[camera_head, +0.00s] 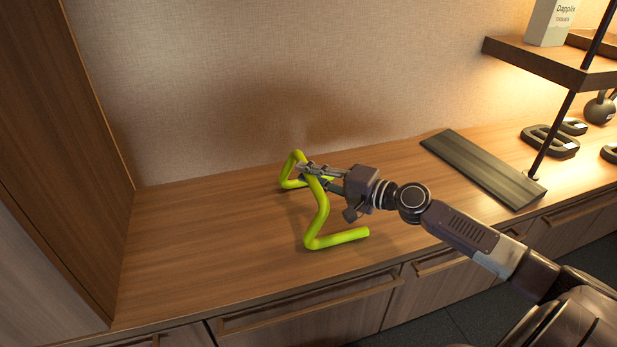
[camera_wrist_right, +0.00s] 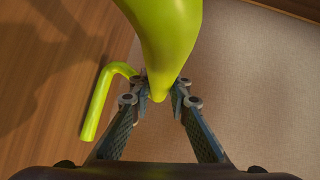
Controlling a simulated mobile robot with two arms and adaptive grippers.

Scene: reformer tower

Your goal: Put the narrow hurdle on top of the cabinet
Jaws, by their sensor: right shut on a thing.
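The narrow hurdle (camera_head: 318,218) is a bright yellow-green bent tube on the wooden cabinet top (camera_head: 200,240). Its two feet point right, one near the front and one farther back; I cannot tell whether they touch the top or hover just above it. My right gripper (camera_head: 308,171) is shut on the hurdle's upper bar, coming in from the right. In the right wrist view the hurdle (camera_wrist_right: 168,40) passes between the fingertips (camera_wrist_right: 160,88), and one foot shows at the left. My left gripper is not in view.
A dark flat board (camera_head: 484,168) lies on the cabinet top to the right. Dark push-up handles or weights (camera_head: 550,141) and a kettlebell (camera_head: 600,108) are farther right, under a shelf (camera_head: 550,62) holding a white box (camera_head: 551,22). A tall wooden panel (camera_head: 60,150) stands at the left. The top's left part is clear.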

